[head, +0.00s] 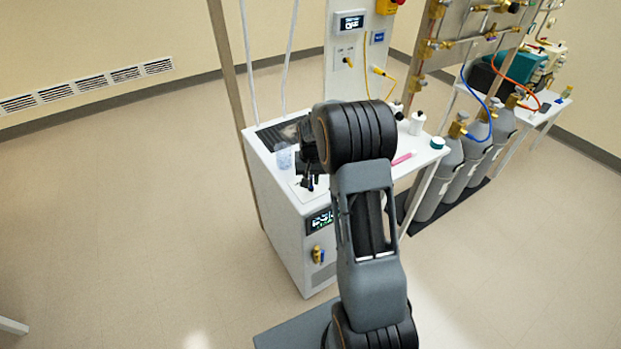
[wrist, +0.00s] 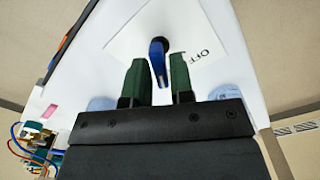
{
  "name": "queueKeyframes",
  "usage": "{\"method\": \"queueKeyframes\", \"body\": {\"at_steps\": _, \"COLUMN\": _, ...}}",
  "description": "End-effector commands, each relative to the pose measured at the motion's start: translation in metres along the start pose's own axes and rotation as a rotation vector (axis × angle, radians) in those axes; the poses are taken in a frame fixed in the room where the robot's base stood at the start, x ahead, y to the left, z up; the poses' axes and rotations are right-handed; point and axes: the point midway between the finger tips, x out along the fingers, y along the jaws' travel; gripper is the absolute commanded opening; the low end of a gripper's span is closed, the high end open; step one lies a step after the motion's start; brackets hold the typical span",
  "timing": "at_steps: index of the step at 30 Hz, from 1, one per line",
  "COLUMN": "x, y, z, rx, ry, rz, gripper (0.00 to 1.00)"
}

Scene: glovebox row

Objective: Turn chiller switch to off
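The switch shows in the wrist view as a blue lever (wrist: 157,60) on a dark round base, set on a white label plate (wrist: 127,40). The printed word OFF is to the right of the lever. The lever points down the picture, toward my gripper. My gripper (wrist: 158,74) is open, with one green finger on each side of the lever and a visible gap on both sides. In the head view my gripper (head: 308,178) is low over the left part of the white cabinet top (head: 291,197). I cannot make out the lever there.
A clear beaker (head: 284,158) and a dark grid panel (head: 280,134) are close to my gripper. The cabinet front has a lit display (head: 320,221). Grey gas cylinders (head: 440,183) stand further right.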

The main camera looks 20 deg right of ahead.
Motion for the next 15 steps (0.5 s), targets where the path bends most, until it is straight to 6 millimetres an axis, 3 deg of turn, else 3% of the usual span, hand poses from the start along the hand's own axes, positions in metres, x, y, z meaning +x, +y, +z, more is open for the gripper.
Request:
{"method": "queueKeyframes", "body": {"at_steps": 6, "x": -0.0002, "y": 0.0, "z": 0.0, "rx": 0.0, "ry": 0.0, "rz": 0.0, "gripper": 0.01}}
{"method": "queueKeyframes", "body": {"at_steps": 15, "x": 0.0, "y": 0.0, "z": -0.0001, "rx": -0.014, "ry": 0.0, "rz": 0.0, "gripper": 0.0}}
